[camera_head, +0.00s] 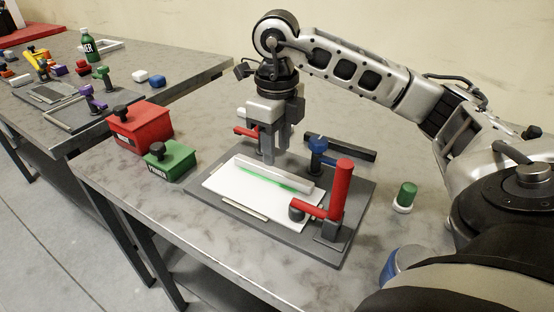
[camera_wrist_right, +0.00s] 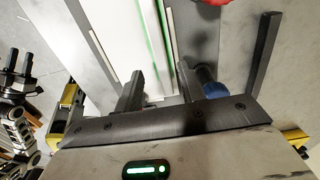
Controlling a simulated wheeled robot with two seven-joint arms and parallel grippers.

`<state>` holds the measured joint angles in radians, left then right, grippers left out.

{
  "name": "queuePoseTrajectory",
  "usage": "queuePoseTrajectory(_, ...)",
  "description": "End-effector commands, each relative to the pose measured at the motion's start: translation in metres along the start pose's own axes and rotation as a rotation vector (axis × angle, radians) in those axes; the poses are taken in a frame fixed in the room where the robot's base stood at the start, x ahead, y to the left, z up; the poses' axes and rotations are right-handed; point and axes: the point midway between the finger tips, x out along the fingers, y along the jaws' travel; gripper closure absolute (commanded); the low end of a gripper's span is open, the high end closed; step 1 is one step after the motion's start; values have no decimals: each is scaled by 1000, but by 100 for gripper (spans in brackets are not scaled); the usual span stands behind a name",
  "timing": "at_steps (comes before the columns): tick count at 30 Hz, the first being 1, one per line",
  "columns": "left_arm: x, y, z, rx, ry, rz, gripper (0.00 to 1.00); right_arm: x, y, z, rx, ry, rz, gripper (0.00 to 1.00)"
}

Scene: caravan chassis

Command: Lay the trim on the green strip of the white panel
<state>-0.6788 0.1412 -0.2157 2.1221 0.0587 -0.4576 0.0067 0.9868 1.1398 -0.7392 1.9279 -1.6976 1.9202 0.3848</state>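The white panel (camera_head: 228,190) lies on a dark grey fixture plate (camera_head: 338,252); it also shows in the wrist view (camera_wrist_right: 102,35). A pale straight trim (camera_head: 275,173) lies along the green strip (camera_head: 290,187). In the wrist view, green shows along both long sides of the trim (camera_wrist_right: 150,35). I cannot tell whether it is flush with the panel along its whole length. My right gripper (camera_head: 276,158) points down just behind the trim. In the wrist view its fingers (camera_wrist_right: 160,72) are apart, with nothing gripped between them.
A red-handled clamp (camera_head: 340,190) stands at the plate's right; a blue-topped one (camera_head: 317,147) stands behind. A dark bar (camera_head: 340,147) lies at the back. Red (camera_head: 142,129) and green (camera_head: 170,162) boxes sit left. Another table (camera_head: 175,70) is far left.

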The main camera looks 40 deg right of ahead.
Motion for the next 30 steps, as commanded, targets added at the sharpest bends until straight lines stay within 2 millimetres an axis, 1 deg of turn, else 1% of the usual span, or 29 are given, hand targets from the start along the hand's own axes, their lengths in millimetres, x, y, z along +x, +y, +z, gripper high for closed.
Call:
queuePoseTrajectory(1,0,0,0,0,0,0,58,-14,0,2,0,-7,0,61)
queuePoseTrajectory(6,-5,0,-6,7,-6,-4,58,-50,0,1,0,-4,-2,61)
queuePoseTrajectory(9,-7,0,-6,15,-16,-8,58,-64,-1,0,1,-1,-1,61)
queuePoseTrajectory(11,-8,-1,-4,21,-22,-11,58,-68,-1,0,2,-2,-1,61)
queuePoseTrajectory(15,-6,-2,-1,28,-31,-13,58,-72,0,0,1,0,0,61)
queuePoseTrajectory(24,-5,-3,0,33,-31,-13,58,-71,0,0,1,1,0,61)
queuePoseTrajectory(26,-4,-3,0,33,-29,-12,58,-68,0,0,0,1,0,61)
queuePoseTrajectory(30,0,-3,4,26,-22,-8,58,-53,0,0,-1,3,2,61)
